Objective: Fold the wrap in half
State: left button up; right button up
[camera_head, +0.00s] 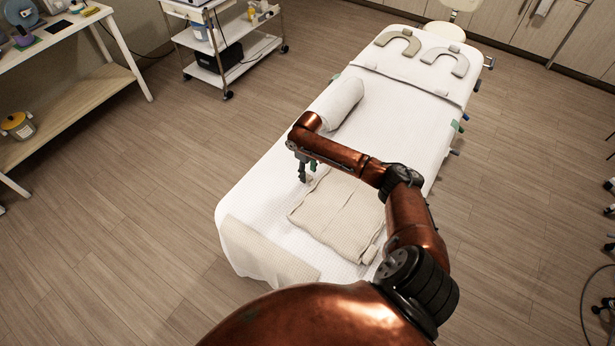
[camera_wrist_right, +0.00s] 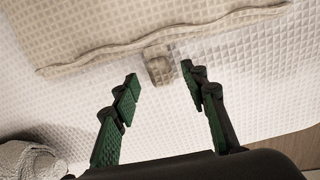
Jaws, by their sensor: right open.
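The wrap (camera_head: 338,214) is a beige waffle-textured cloth lying flat on the white bed, partly behind my right arm. A small tab shows at its near right corner. In the right wrist view the wrap (camera_wrist_right: 120,42) crosses the top with a wavy raised edge. A short tab (camera_wrist_right: 159,68) sticks out from that edge, between and just beyond the fingertips. My right gripper (camera_head: 307,170) is at the wrap's far left corner, fingers pointing down. In the wrist view the right gripper (camera_wrist_right: 160,73) is open and empty. My left gripper is out of view.
The bed (camera_head: 415,125) carries a rolled white towel (camera_head: 340,103) beyond the gripper; a white roll (camera_wrist_right: 28,160) shows in the wrist view. A beige cloth (camera_head: 266,252) lies at the near end. A trolley (camera_head: 235,70) and side table (camera_head: 75,95) stand left, clear of the bed.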

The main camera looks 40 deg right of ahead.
jog(key=shift+f, duration=1.4)
jog(key=shift+c, duration=0.5)
grip_shut()
